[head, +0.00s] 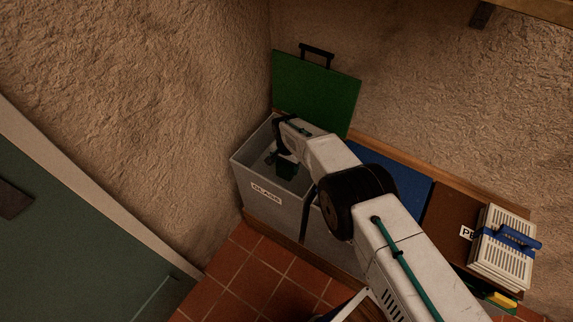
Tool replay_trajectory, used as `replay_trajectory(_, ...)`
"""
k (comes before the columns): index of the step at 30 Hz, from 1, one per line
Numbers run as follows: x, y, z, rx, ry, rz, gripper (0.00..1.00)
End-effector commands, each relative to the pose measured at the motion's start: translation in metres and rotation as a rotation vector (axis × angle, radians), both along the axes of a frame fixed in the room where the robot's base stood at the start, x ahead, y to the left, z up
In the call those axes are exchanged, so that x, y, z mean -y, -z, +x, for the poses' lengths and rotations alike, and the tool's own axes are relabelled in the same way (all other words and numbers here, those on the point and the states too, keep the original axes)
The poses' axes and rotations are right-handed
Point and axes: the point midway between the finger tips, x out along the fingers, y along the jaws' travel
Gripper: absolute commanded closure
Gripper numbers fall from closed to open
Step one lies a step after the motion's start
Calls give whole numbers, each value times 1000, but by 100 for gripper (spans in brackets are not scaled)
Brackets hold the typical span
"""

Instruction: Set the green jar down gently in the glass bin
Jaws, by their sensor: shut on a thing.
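The glass bin (240,172) is a grey box with a white "GLASS" label, standing in the corner with its green lid (318,92) raised behind it. My arm reaches over from the right, and my gripper (278,156) points down into the bin's opening. A dark green thing, which looks like the green jar (285,169), shows at the gripper inside the bin. The gripper is shut on it. The jar's lower part and the bin's floor are too dark to tell whether it touches the bottom.
A second grey bin (325,245) stands to the right, partly behind my arm, with a blue lid (395,182). A green door (80,225) is at left.

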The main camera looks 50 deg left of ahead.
Motion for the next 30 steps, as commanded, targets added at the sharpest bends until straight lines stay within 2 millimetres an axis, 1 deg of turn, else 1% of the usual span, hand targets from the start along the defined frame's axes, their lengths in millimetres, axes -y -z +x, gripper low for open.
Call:
replay_trajectory(8, 0, 1, 0, 0, 0, 0, 68)
replay_trajectory(9, 0, 1, 0, 0, 0, 0, 29)
replay_trajectory(10, 0, 1, 0, 0, 0, 0, 21)
replay_trajectory(11, 0, 1, 0, 0, 0, 0, 15)
replay_trajectory(18, 0, 1, 0, -1, 0, -1, 15)
replay_trajectory(22, 0, -5, 0, 0, 0, 0, 15)
replay_trajectory(26, -1, -19, 0, 0, 0, 0, 15)
replay_trajectory(30, -1, -42, 0, 1, 0, 1, 15)
